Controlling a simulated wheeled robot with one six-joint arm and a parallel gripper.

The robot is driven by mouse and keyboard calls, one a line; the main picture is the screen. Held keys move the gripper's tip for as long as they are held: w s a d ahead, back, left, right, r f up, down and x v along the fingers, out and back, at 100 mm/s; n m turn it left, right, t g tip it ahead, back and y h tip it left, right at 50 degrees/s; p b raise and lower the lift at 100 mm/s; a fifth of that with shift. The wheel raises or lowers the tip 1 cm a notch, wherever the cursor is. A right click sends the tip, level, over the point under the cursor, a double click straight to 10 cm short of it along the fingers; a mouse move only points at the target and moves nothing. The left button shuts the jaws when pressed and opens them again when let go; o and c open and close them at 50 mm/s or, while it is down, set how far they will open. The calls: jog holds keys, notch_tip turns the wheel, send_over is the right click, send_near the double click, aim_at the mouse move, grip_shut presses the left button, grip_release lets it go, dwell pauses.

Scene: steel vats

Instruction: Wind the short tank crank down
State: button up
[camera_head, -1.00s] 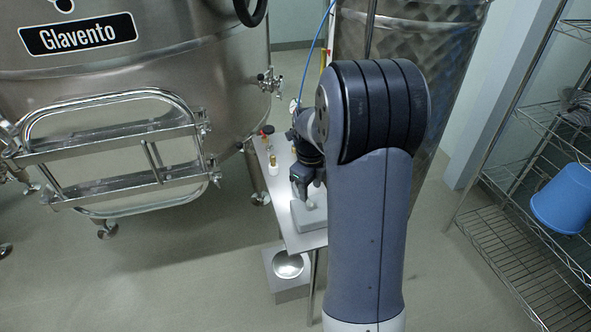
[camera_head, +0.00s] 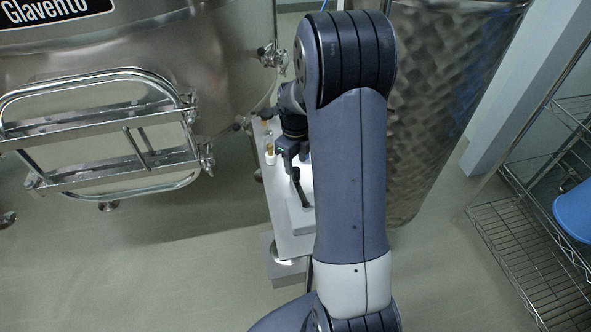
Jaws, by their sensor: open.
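My gripper (camera_head: 291,160) is over the narrow steel side table, seen from behind and partly hidden by my arm. Its jaws are open. A grey block (camera_head: 301,216) lies on the table just below it. A short dark lever (camera_head: 301,190) slants up from the block toward the gripper. I cannot tell whether this is the crank or whether the jaws touch it. The steel tank labelled Glavento (camera_head: 140,62) stands at the left. A dimpled steel tank (camera_head: 440,100) stands behind my arm, which hides part of it.
The side table (camera_head: 282,240) has small brass-coloured fittings (camera_head: 269,150) at its left edge. A lower stand (camera_head: 284,270) is beneath it. The manway frame (camera_head: 100,135) juts from the left tank. A wire rack (camera_head: 520,240) and blue bucket (camera_head: 575,211) are at the right. Floor is clear at lower left.

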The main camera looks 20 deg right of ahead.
aim_at(296, 168)
jog(key=shift+f, duration=2.7)
jog(key=shift+c, duration=0.3)
grip_shut()
